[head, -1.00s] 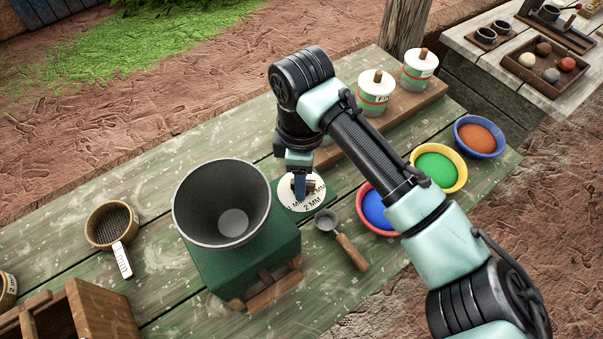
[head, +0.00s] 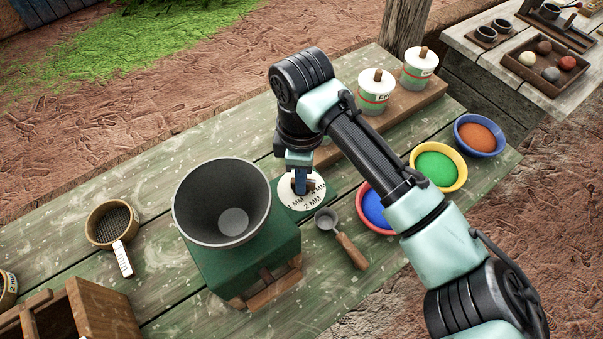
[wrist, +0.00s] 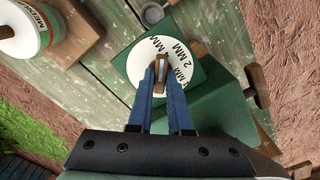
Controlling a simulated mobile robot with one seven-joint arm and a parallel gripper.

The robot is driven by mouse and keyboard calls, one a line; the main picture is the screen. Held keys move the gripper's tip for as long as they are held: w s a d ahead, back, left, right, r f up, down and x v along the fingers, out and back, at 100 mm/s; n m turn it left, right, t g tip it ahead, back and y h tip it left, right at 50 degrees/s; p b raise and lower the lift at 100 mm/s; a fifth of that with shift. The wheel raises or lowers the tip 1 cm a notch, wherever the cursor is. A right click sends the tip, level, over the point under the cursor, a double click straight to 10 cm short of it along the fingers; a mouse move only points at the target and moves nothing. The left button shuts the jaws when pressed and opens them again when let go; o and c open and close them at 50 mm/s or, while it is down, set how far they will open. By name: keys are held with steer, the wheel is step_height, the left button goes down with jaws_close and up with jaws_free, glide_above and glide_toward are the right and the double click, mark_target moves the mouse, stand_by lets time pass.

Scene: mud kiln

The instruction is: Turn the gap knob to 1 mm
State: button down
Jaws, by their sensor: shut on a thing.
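The brown knob (wrist: 161,66) sits at the dial's middle. My gripper (head: 300,190) points down over the dial, its blue fingers shut on the knob. In the wrist view my gripper (wrist: 160,80) has the knob between its fingertips. The fingers hide part of the dial and its marks.
The grey hopper (head: 222,203) stands close to the left of my gripper. Lidded jars (head: 375,92) stand behind. A sieve (head: 112,228) is at left.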

steer(key=shift+r, duration=0.1)
steer(key=m+p, duration=0.4)
steer(key=m, duration=0.1)
steer(key=shift+r, duration=0.1)
steer(key=m+p, duration=0.4)
steer(key=m, duration=0.1)
steer(key=m+p, duration=0.3)
steer(key=m, duration=0.1)
steer(key=shift+p, duration=0.35)
steer(key=shift+m+p, duration=1.1)
steer(key=shift+m, duration=1.2)
steer(key=shift+w, duration=0.1)
steer(key=c, duration=0.8)
jaws_free()
steer(key=shift+c, duration=0.2)
